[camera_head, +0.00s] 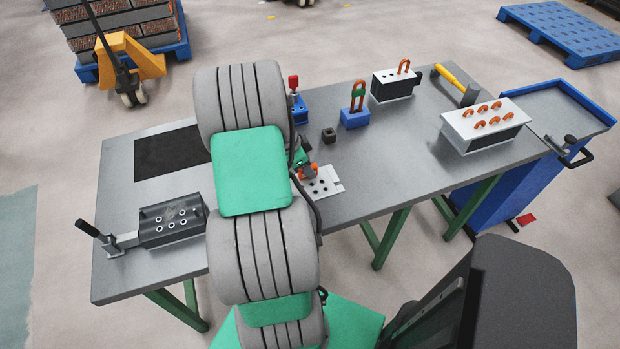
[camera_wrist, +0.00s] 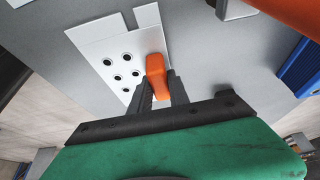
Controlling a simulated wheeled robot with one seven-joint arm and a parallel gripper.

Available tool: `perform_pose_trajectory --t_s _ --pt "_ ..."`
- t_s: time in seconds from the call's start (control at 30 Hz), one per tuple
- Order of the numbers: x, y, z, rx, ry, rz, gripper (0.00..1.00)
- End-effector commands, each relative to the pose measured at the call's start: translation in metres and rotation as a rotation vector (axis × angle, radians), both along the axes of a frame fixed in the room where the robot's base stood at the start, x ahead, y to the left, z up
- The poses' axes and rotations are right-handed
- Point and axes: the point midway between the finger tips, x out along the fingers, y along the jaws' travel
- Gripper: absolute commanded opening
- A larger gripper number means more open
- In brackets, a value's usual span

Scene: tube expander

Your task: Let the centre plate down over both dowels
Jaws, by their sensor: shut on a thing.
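The centre plate (camera_head: 325,184) is a pale flat plate with several dark holes and a stepped edge, at the middle of the bench in the head view. In the wrist view the plate (camera_wrist: 113,62) lies beyond my fingers. My gripper (camera_wrist: 160,92) is shut on the plate's orange grip (camera_wrist: 155,70). In the head view my arm partly hides the gripper. I cannot tell whether the plate touches the bench. A dark fixture block (camera_head: 172,221) with several ringed holes sits at the bench's left, well away from the plate. I cannot make out the dowels clearly.
A lever handle (camera_head: 88,229) sticks out left of the fixture block. A black mat (camera_head: 168,152) lies behind it.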

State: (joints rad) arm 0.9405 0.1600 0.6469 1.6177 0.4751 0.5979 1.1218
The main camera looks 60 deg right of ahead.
Motion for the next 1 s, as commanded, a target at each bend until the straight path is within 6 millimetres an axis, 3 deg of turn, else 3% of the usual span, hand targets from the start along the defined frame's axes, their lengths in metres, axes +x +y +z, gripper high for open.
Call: perform_pose_trajectory --t_s 0.37,0.6,0.83,1.0 --pt "0.001 -0.001 0.003 -0.003 -0.002 -0.001 0.00" --pt "0.002 0.000 0.035 -0.007 -0.005 0.000 0.00" --pt "0.011 0.049 0.092 -0.007 -0.006 0.004 0.00" --pt "0.018 0.095 0.110 -0.004 -0.004 0.005 0.00"
